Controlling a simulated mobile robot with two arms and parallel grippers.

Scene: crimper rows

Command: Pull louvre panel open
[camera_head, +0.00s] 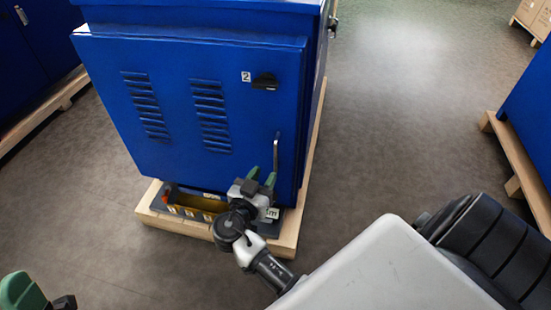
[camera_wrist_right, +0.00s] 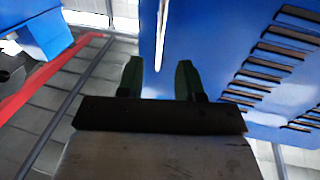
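The blue louvre panel (camera_head: 175,85) is the front of a blue cabinet and looks shut. It carries two columns of slots, a black knob marked 2 (camera_head: 264,81) and a thin upright handle (camera_head: 277,152) at its lower right. My right gripper (camera_head: 262,177) is at the lower end of the handle with its green fingers apart. In the right wrist view, the handle (camera_wrist_right: 161,35) shows bright just beyond the gap between the open fingers (camera_wrist_right: 158,76); I see no grip on it. My left gripper (camera_head: 38,293) is cut off at the lower left corner.
The cabinet stands on a wooden pallet (camera_head: 287,235), with a yellow and dark strip (camera_head: 200,203) under the panel. Other blue cabinets stand at left (camera_head: 35,45) and right (camera_head: 530,115). The grey floor (camera_head: 400,120) between them is clear.

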